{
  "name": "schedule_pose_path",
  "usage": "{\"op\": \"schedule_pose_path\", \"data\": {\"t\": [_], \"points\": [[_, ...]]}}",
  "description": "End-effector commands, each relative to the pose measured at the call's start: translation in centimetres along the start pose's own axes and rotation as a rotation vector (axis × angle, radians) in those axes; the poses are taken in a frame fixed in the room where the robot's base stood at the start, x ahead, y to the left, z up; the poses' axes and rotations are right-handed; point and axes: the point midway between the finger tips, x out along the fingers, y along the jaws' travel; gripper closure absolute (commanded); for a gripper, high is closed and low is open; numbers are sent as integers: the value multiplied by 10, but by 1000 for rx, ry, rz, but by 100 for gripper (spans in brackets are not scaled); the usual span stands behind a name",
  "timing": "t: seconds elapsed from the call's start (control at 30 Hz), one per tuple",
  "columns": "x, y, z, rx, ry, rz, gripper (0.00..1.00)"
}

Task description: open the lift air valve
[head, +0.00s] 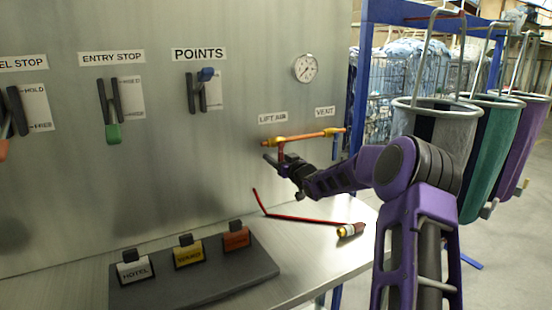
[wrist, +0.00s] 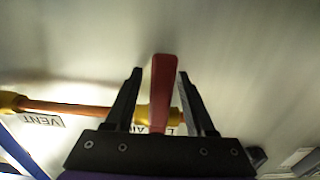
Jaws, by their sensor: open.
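The lift air valve's red lever (wrist: 161,90) stands between my gripper's two dark fingers in the wrist view, with a gap on each side. My gripper (wrist: 157,72) is open around it. In the head view the lever (head: 281,151) hangs down from the brass fitting at the left end of the orange pipe (head: 305,136), below the LIFT AIR label (head: 272,118). My gripper (head: 276,161) is at the lever there, small and dark. In the wrist view the LIFT AIR label is partly hidden behind the fingers and lever.
The VENT label (head: 325,112) is above the pipe's right end. A gauge (head: 305,68) is higher on the panel. A red hose-like line (head: 300,217) with a brass end lies on the bench below. A tag rack (head: 195,285) stands at the front left. Sling bags (head: 440,125) hang at right.

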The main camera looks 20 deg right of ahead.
Motion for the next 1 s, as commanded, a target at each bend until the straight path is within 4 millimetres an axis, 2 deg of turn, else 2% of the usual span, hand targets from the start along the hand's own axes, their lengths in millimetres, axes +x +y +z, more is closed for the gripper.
{"op": "schedule_pose_path", "data": {"t": [0.1,0.4,1.0], "points": [[0,0,0,0,0,0,47],[0,0,0,0,0,0,100],[0,0,0,0,0,0,100]]}}
